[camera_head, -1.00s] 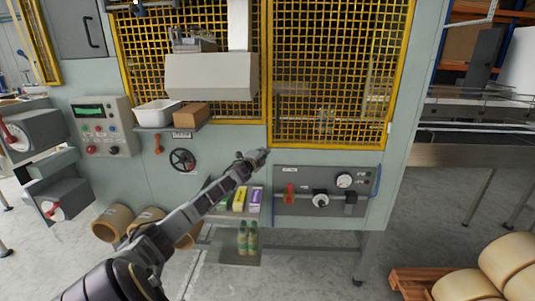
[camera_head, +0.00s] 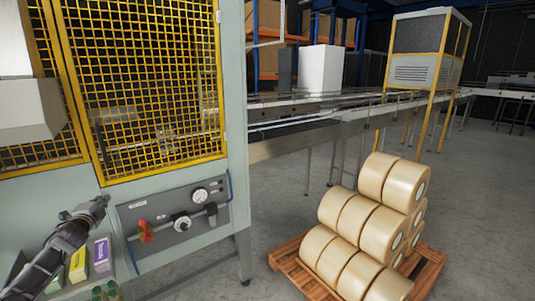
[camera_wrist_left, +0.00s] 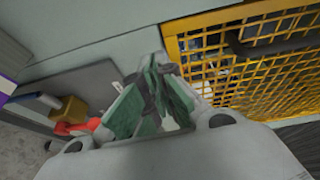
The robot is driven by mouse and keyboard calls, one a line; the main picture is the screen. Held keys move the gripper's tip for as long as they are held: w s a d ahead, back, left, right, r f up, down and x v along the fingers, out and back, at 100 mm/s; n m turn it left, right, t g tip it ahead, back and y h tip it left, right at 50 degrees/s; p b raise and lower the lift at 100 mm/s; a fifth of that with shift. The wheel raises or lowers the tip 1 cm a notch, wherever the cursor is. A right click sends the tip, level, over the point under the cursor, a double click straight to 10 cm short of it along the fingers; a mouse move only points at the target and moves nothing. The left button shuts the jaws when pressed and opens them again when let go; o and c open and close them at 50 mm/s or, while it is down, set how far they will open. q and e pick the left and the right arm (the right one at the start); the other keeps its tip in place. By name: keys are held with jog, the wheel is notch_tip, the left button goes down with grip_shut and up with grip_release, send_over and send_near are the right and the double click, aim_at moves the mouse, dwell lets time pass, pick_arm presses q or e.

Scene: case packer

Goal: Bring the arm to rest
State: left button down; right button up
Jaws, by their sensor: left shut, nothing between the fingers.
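My left arm comes in from the lower left in the head view. Its gripper (camera_head: 97,206) is in front of the case packer's pale green front, just left of the grey valve panel (camera_head: 177,217) and below the yellow mesh door (camera_head: 150,90). In the left wrist view the gripper's fingers (camera_wrist_left: 155,95) are together and hold nothing. The mesh (camera_wrist_left: 235,50) also shows there at the right. My right gripper is in neither view.
A red valve handle (camera_head: 146,231) juts from the panel near the gripper. Small yellow and purple boxes (camera_head: 102,254) stand on a shelf below it. A wooden pallet (camera_head: 292,262) with large tan rolls (camera_head: 358,215) stands at the right. A conveyor (camera_head: 300,140) runs behind.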

pick_arm(q)
jog(key=s+d+f+n+g+h, duration=0.15)
jog(key=s+d+f, duration=0.25)
jog(key=d+f, duration=0.4)
jog(key=s+d+f+n+g, duration=0.2)
jog(key=s+d+f+g, duration=0.15)
jog(key=d+f, duration=0.5)
jog(key=s+d+f+n+g+h, duration=0.15)
jog(key=s+d+f, duration=0.4)
jog(key=d, duration=0.55)
jog(key=s+d+n+g+h, duration=0.2)
jog(key=s+d+n+g, duration=0.1)
jog(key=s+d, duration=0.85)
jog(key=s+d+n+g+h, duration=0.1)
jog(key=s+d+n+g, duration=0.25)
jog(key=s+d, duration=0.85)
jog(key=s+a+f+g, duration=0.1)
jog(key=s+a+f, duration=0.15)
jog(key=f, duration=1.45)
jog(key=s+a+f, duration=0.1)
jog(key=s+f, duration=0.3)
jog(key=f, duration=1.4)
jog(key=s+a+f, duration=0.2)
jog(key=s+f, duration=0.7)
jog(key=s, duration=0.1)
jog(key=s+a+f+g, duration=0.1)
jog(key=s+a+f, duration=0.1)
jog(key=s+f, duration=0.7)
jog(key=shift+s+f, duration=0.3)
jog(key=shift+s, duration=0.95)
